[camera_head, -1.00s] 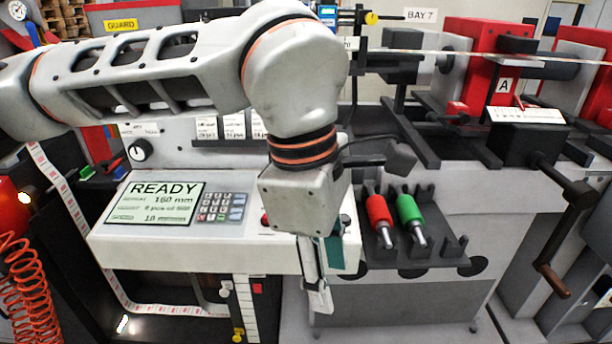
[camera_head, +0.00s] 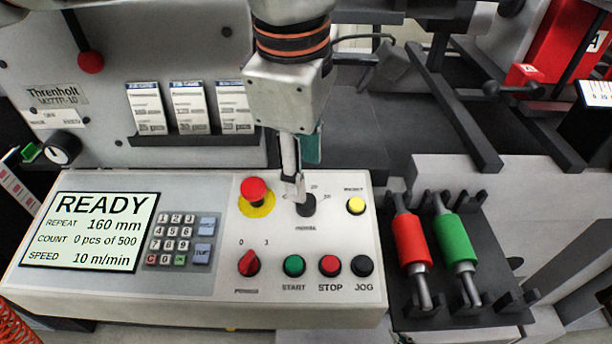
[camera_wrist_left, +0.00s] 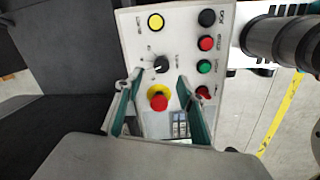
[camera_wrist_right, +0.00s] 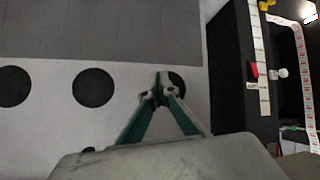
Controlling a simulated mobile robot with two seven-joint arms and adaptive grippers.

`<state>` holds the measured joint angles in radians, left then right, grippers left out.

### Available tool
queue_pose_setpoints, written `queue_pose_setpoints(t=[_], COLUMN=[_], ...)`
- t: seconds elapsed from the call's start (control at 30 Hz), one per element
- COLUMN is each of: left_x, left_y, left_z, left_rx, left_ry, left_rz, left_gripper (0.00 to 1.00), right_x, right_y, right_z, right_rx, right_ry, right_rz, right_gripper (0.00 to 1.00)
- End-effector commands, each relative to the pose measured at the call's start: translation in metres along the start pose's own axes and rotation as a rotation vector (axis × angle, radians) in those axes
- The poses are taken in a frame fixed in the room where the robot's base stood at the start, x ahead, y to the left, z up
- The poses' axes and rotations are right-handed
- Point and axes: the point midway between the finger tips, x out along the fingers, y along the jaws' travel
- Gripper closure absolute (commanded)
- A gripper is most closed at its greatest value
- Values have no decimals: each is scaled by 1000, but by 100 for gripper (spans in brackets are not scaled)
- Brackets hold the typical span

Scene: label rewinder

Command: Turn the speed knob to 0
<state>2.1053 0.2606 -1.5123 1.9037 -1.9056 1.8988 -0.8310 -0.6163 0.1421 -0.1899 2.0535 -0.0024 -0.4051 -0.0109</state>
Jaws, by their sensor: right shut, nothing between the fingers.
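The speed knob (camera_head: 307,207) is a small dark dial on the white control panel, with numbers around it. It also shows in the left wrist view (camera_wrist_left: 161,64), just beyond the fingertips. I cannot read its pointer surely. The screen (camera_head: 105,232) reads READY and speed 10 m/min. My left gripper (camera_head: 297,182) points down at the knob and overlaps its top edge in the head view. In the left wrist view my left gripper (camera_wrist_left: 154,86) is open, its fingers apart with nothing between them. My right gripper (camera_wrist_right: 160,92) is shut and empty, before a grey face with dark round holes.
A red emergency stop (camera_head: 254,190) on a yellow ring sits close left of the knob. A yellow button (camera_head: 356,206) is at its right. Below are a red power switch (camera_head: 249,263) and several buttons. Red (camera_head: 410,243) and green (camera_head: 455,238) handled rollers rest in a rack at right.

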Motion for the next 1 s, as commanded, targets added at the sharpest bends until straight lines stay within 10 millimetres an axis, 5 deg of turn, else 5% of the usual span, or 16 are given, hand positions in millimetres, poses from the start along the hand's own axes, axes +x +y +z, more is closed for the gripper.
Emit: queue_pose_setpoints(t=[0.2,0.4,0.83,0.87,1.0], left_x=[37,62,72,72,72], left_y=[-1,-1,0,0,0], left_z=[0,0,0,0,0], left_rx=[1,0,0,0,0], left_ry=[-2,-2,-1,-1,-1], left_rz=[-8,-6,-2,-2,-2], left_gripper=[61,61,61,63,99], right_x=[1,2,3,3,4], right_y=[-5,-4,-1,-1,-1], right_z=[18,14,6,6,7], right_rx=[-4,-6,-8,-8,-8], right_ry=[-29,-19,-5,-5,-7], right_rz=[-7,-4,0,0,0], right_gripper=[100,100,100,100,100])
